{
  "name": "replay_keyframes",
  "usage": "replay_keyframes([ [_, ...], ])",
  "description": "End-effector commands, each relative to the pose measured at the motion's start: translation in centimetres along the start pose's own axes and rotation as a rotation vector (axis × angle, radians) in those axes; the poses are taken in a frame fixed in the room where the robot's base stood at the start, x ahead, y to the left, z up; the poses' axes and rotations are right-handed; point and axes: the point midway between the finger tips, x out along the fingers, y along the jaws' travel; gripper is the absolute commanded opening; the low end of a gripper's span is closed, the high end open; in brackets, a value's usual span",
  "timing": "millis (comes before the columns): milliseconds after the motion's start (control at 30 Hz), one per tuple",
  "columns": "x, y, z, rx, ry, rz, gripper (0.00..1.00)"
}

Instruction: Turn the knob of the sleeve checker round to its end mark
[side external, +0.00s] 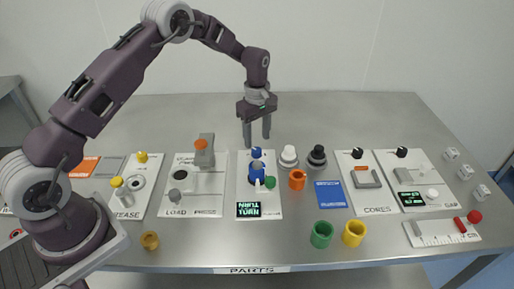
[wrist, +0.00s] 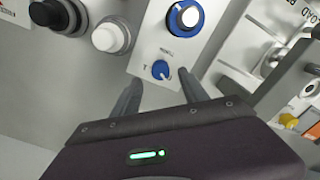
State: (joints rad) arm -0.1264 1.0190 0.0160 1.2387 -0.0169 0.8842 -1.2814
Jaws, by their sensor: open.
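The sleeve checker seems to be the white panel (side external: 270,208) in the middle of the table, with a dark screen (side external: 248,210) showing green "TURN" text. A small blue knob (side external: 256,153) sits at its far end; it also shows in the wrist view (wrist: 160,70), with a pale pointer and small markings beside it. A larger blue round part (side external: 257,172) with a pale top stands nearer the screen, also in the wrist view (wrist: 185,17). My gripper (side external: 257,141) points down, open and empty, with its fingers (wrist: 160,80) either side of the small knob's line of sight. Contact cannot be told.
A white button (side external: 289,156) and a black button (side external: 317,156) stand right of the panel. The load press (side external: 204,155) stands to the left. An orange ring (side external: 297,180), green ring (side external: 321,234) and yellow ring (side external: 353,233) are nearby. The table behind my gripper is clear.

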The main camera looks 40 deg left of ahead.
Motion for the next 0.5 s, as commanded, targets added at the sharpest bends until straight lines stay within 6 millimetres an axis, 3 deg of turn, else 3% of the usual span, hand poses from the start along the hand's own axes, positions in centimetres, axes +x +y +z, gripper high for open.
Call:
replay_keyframes([
  [100,2.5,-0.1,0.0,-0.001,-0.002,-0.002,0.52],
  [233,4.3,-0.1,0.0,0.001,-0.001,-0.001,0.52],
  [500,4.9,0.0,0.0,0.002,-0.001,0.001,0.52],
])
